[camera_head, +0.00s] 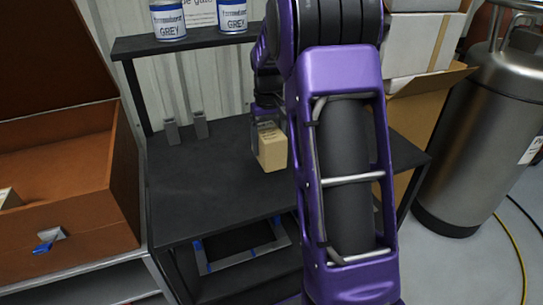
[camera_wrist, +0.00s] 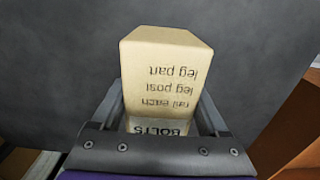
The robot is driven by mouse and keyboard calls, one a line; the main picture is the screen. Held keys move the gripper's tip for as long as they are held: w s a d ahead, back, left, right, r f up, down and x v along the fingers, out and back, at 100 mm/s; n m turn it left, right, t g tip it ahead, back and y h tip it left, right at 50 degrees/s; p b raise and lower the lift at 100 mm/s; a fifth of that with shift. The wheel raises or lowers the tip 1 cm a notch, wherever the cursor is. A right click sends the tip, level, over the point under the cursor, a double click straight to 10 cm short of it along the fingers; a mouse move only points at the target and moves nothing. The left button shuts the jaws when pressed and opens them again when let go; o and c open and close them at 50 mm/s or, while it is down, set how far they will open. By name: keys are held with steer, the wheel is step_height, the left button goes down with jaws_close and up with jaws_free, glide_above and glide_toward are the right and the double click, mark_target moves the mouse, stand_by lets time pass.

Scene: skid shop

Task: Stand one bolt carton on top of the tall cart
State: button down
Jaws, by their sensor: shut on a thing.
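A tan bolt carton (camera_head: 272,148), printed "BOLTS" with several lines of text, is between the fingers of my gripper (camera_head: 268,127). In the wrist view the carton (camera_wrist: 165,70) fills the middle, with a finger against each side and its lettering upside down. My gripper is shut on it. The carton is upright over the dark top of the tall cart (camera_head: 205,190), towards its back middle. I cannot tell whether its base touches the top. My arm hides the right part of the cart.
Two grey brackets (camera_head: 186,130) stand at the cart's back left. Paint cans (camera_head: 168,20) sit on a shelf above. An open brown chest (camera_head: 75,165) is at left. Stacked boxes (camera_head: 425,45) and a steel tank (camera_head: 480,115) are at right. The cart's front left top is clear.

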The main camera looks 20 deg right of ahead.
mark_target(268, 130)
steer(key=shift+f+b, duration=0.4)
steer(key=shift+f, duration=2.75)
steer(key=shift+f, duration=0.1)
jaws_free()
steer(key=shift+f, duration=0.1)
step_height(268, 130, up, 12)
steer(key=shift+r+p, duration=0.15)
steer(key=shift+p, duration=0.75)
